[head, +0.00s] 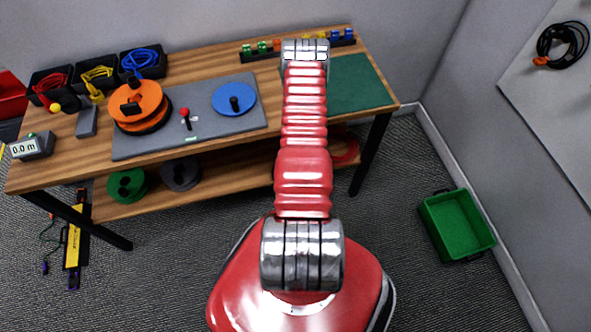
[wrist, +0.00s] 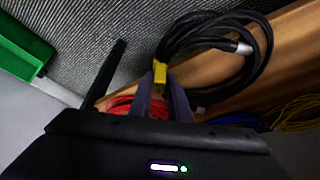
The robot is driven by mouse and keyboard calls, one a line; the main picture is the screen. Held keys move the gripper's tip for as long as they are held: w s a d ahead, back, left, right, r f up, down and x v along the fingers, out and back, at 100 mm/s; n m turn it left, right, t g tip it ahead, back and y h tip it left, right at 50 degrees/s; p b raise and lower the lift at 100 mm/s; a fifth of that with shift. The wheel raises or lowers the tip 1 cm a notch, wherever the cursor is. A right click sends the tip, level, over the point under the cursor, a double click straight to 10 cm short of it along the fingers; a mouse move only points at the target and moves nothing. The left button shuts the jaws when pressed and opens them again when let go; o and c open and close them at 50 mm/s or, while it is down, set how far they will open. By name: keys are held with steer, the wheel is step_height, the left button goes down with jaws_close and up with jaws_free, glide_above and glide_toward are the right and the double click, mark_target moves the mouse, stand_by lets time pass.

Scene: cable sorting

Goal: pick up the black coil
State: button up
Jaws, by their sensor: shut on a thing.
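In the wrist view my gripper (wrist: 161,88) is shut at the yellow tie of a black coil (wrist: 262,45). The coil's loops spread up and to the right beyond the fingertips, with a pale connector end showing among them. In the head view my arm hides the gripper and this coil. Another black coil (head: 567,30) with an orange tie hangs on the pale wall panel at the right of the head view.
The wooden bench (head: 70,165) carries cable bins, an orange reel (head: 140,100), a blue disc (head: 234,99) and a green mat (head: 355,85). A green crate (head: 457,225) stands on the floor at right. Floor between bench and crate is clear.

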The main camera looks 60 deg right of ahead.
jaws_close()
steer(key=shift+r, duration=1.7)
steer(key=a, duration=1.8)
steer(key=shift+s, duration=0.4)
